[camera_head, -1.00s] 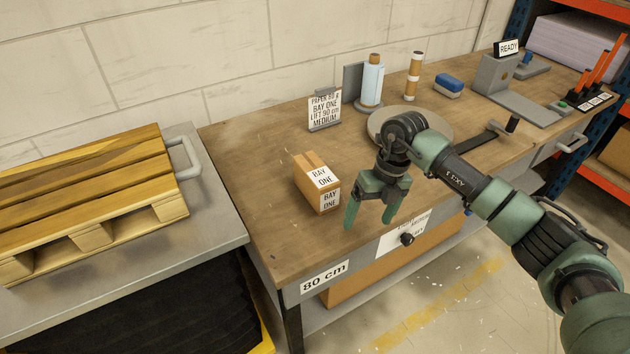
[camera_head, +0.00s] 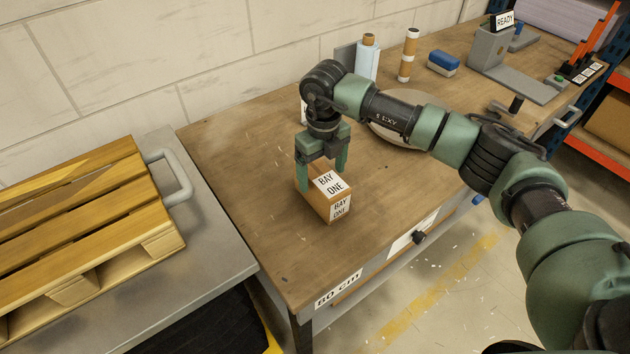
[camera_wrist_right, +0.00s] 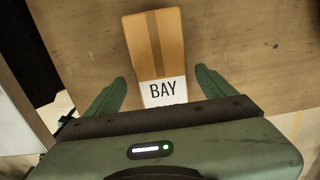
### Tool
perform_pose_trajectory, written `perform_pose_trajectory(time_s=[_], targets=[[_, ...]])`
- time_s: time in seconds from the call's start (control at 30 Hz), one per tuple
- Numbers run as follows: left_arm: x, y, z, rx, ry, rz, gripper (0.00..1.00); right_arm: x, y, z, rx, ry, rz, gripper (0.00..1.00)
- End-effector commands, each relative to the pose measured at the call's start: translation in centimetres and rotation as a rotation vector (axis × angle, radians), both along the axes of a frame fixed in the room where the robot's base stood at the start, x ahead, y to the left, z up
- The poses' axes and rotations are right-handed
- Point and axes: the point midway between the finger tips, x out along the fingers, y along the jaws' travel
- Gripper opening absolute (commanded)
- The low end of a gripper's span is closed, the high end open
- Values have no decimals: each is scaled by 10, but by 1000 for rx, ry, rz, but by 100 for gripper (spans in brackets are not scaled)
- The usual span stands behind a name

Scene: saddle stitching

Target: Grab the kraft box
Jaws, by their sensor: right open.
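The kraft box (camera_head: 313,199) stands on the wooden workbench near its front left corner, with white "BAY ONE" labels on its top and front. My right gripper (camera_head: 322,181) is over the box, pointing down, with one green finger at each side of it. In the right wrist view the box (camera_wrist_right: 154,40) lies ahead between the open fingers (camera_wrist_right: 160,90), with clear gaps on both sides. Whether the fingertips reach below the box top cannot be told. My left gripper is not in view.
A wooden pallet (camera_head: 80,215) lies on a grey cart (camera_head: 215,250) at the left. Behind my right arm are a round grey plate (camera_head: 385,137), rolls, a blue block (camera_head: 443,60) and a grey device (camera_head: 490,52). The bench left of the box is clear.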

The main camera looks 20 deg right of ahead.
Motion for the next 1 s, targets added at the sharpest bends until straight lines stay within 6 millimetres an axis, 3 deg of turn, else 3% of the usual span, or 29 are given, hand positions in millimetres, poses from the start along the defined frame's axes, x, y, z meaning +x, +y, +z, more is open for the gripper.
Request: perform_pose_trajectory(time_s=[0.2,0.5,0.8,1.0], targets=[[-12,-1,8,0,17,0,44,2,0,-24,0,4,-2,85],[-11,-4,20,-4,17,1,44,9,1,-65,0,4,-1,85],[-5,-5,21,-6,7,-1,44,10,1,-71,-1,2,0,85],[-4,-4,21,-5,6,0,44,10,1,-71,0,1,0,29]])
